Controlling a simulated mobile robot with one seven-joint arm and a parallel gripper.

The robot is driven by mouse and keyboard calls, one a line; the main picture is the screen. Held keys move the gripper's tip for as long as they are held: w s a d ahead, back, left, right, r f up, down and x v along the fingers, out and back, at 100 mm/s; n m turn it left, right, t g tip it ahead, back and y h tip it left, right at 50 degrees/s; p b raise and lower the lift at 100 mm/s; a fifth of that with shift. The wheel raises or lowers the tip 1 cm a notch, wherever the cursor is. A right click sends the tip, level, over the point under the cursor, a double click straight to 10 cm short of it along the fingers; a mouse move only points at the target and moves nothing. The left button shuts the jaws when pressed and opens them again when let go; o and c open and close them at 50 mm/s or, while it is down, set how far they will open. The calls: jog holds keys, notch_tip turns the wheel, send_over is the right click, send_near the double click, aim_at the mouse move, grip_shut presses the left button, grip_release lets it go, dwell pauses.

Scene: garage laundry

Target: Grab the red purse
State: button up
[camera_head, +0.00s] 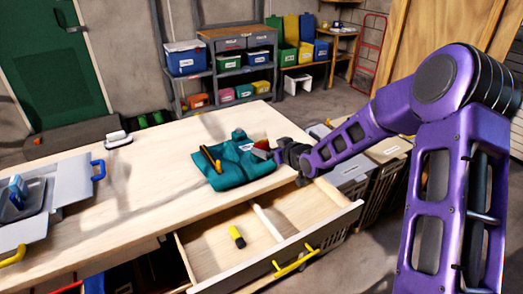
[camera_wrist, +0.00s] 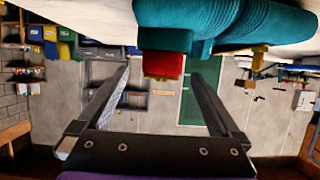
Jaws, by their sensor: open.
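The red purse (camera_wrist: 163,65) shows as a small red shape in the wrist view, between and just beyond the tips of my open gripper (camera_wrist: 160,76). It lies against a teal folded cloth item (camera_wrist: 215,22). In the head view a small bit of red (camera_head: 262,152) shows at the right side of the teal item (camera_head: 238,172) on the wooden table. My gripper (camera_head: 278,154) is there right beside it, reaching in from the right. It is empty, and most of the purse is hidden in the head view.
An orange-and-black handled tool (camera_head: 211,159) lies on the teal item. An open drawer (camera_head: 215,262) below the table edge holds a yellow-and-black object (camera_head: 237,237). A grey toolbox (camera_head: 60,200) stands at left. The table's middle (camera_head: 150,180) is clear.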

aim_at(257, 143)
jog(key=x, duration=0.8)
jog(key=shift+s+a+r, duration=0.1)
jog(key=shift+a, duration=0.05)
jog(key=c, duration=1.3)
